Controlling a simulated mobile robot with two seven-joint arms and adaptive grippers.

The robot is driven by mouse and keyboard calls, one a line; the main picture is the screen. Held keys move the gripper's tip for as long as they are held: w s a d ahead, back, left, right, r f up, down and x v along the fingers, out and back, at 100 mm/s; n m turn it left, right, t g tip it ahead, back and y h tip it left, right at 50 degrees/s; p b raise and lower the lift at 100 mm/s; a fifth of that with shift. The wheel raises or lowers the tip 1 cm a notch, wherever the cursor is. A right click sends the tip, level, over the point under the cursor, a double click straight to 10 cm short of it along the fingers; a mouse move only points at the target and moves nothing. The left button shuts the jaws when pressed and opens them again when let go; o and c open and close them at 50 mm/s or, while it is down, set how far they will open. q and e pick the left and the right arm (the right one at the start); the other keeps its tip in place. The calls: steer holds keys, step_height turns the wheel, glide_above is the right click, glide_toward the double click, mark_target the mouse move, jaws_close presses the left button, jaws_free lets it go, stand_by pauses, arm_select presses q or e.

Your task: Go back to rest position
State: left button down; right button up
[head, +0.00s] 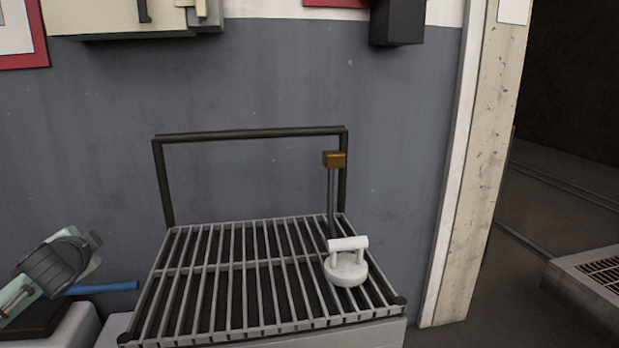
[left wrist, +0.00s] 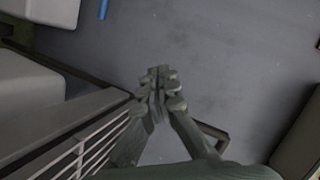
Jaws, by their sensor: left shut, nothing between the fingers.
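My left gripper (left wrist: 158,78) shows in the left wrist view with its fingers together and nothing between them. It is beside the grated platform (left wrist: 75,128), whose bars run along the lower left of that view. In the head view, a dark grey and pale green part of my left arm enters at the lower left, to the left of the platform. The fingertips are hard to make out there. My right gripper is in neither view.
The grated platform (head: 210,318) has a dark rail behind it. A white round handle (head: 346,268) sits on its right side, near a lever with a brass-coloured block (head: 334,159). A blue bar (head: 103,287) lies to the left. A doorway opens at right.

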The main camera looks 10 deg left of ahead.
arm_select(q)
steer(key=s+d+f+g, duration=0.2)
steer(key=s+f+g, duration=0.5)
steer(key=s+f, duration=1.7)
steer(key=s+d+f+n+g+h, duration=0.1)
steer(key=s+d+f+n+h, duration=0.1)
steer(key=d+f, duration=0.5)
steer(key=s+d+f+n+h, duration=0.2)
steer(key=d+f+h, duration=0.2)
steer(key=d, duration=1.1)
steer(key=shift+s+d+f+n+g+p, duration=0.2)
steer(key=shift+f+n+g+p, duration=0.2)
steer(key=shift+f, duration=1.15)
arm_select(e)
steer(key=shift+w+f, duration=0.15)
